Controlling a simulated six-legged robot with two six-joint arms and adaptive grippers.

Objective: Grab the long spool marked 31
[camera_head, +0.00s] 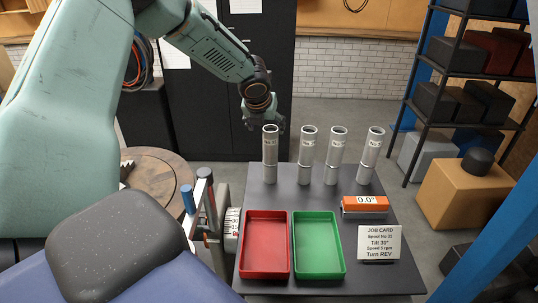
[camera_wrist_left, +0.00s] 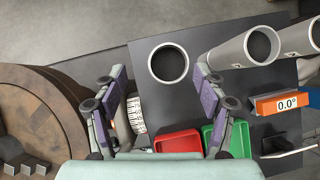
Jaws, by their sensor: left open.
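Several tall grey metal spools stand upright in a row at the back of a dark table (camera_head: 330,215): the leftmost (camera_head: 270,158), the second (camera_head: 306,158), the third (camera_head: 334,160) and the rightmost (camera_head: 370,160). Each has a small label near its top, too small to read surely. My right gripper is not in view.
A red tray (camera_head: 266,274) and a green tray (camera_head: 318,272) lie at the table's front. An orange 0.0° gauge (camera_head: 364,204) and a job card (camera_head: 379,243) stand at right.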

